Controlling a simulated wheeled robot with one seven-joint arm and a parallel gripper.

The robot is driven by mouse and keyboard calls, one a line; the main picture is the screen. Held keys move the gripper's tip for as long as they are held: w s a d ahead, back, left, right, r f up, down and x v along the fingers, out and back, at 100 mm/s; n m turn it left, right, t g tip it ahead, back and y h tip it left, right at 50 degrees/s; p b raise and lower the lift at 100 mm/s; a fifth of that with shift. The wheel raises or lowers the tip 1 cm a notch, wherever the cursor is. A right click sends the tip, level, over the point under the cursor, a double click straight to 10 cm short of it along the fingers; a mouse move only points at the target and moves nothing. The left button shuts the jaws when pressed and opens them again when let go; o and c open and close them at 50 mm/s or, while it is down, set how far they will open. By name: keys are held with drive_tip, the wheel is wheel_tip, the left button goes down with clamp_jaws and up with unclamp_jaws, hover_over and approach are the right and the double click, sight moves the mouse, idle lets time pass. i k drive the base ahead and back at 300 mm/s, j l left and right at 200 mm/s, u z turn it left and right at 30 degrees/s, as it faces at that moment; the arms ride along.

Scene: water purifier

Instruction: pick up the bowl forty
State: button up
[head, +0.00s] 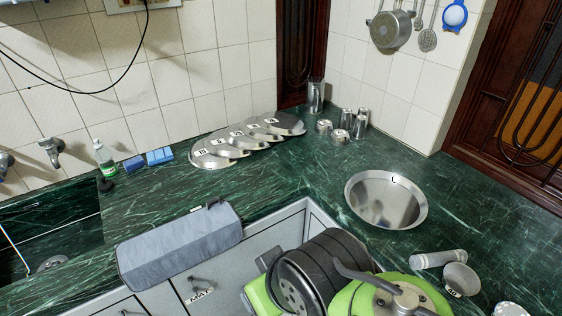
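A small grey metal bowl (461,279) lies at the right on the green marble counter, near the bottom of the head view. It is tilted, and its outer side bears a small tag that seems to read 40. A grey cylinder lies just behind it. I cannot make out any gripper fingers in this view.
The grey cylinder (438,259) lies beside the bowl. A wide round metal bowl (386,201) stands behind. Overlapping metal plates (218,153) and small cups (346,122) stand near the back wall. Lime-green and black parts (330,275) fill the bottom centre.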

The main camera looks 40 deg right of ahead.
sight(459, 280)
drive_tip(key=z, duration=3)
drive_tip(key=j+u, duration=0.25)
drive_tip(key=j, duration=0.15)
drive_tip(key=i+j+u, duration=0.25)
drive_tip(key=k+j, duration=0.1)
